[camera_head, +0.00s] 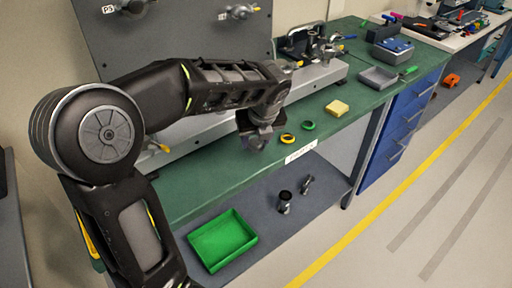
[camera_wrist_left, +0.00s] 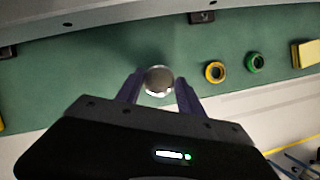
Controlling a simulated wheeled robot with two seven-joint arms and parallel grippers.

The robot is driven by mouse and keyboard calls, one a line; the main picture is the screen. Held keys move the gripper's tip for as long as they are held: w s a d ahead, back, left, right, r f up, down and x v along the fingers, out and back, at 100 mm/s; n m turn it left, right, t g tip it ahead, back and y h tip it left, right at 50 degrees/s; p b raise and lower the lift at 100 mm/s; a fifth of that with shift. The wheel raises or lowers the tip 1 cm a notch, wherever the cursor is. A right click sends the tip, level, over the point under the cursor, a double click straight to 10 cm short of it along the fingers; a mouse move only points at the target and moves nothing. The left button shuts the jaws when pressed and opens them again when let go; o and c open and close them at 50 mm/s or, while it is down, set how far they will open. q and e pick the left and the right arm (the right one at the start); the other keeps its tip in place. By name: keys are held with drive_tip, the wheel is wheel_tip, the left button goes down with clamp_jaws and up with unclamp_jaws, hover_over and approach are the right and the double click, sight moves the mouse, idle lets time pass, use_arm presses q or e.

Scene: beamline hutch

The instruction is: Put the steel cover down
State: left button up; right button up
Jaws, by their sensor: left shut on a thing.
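The steel cover (camera_wrist_left: 158,79) is a small round grey metal piece. In the left wrist view it sits between the two dark fingers of my left gripper (camera_wrist_left: 159,88), which is shut on it. In the head view my left gripper (camera_head: 259,143) hangs over the front part of the green bench top (camera_head: 205,182), left of the yellow and green rings. The wrist and fingers mostly hide the cover there. Whether the cover touches the bench top cannot be told. My right gripper is not in view.
A yellow ring (camera_head: 288,138), a green ring (camera_head: 308,125) and a yellow block (camera_head: 337,108) lie right of the gripper. A grey rail (camera_head: 205,128) runs behind. The bench top to the left is clear. A green tray (camera_head: 222,240) stands on the lower shelf.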

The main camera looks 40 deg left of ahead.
sight(257, 145)
use_arm(q)
drive_tip(key=shift+f, duration=1.8)
drive_tip(key=o, duration=1.4)
drive_tip(key=shift+f, duration=0.1)
drive_tip(key=v, duration=1.2)
drive_tip(key=shift+a, duration=0.1)
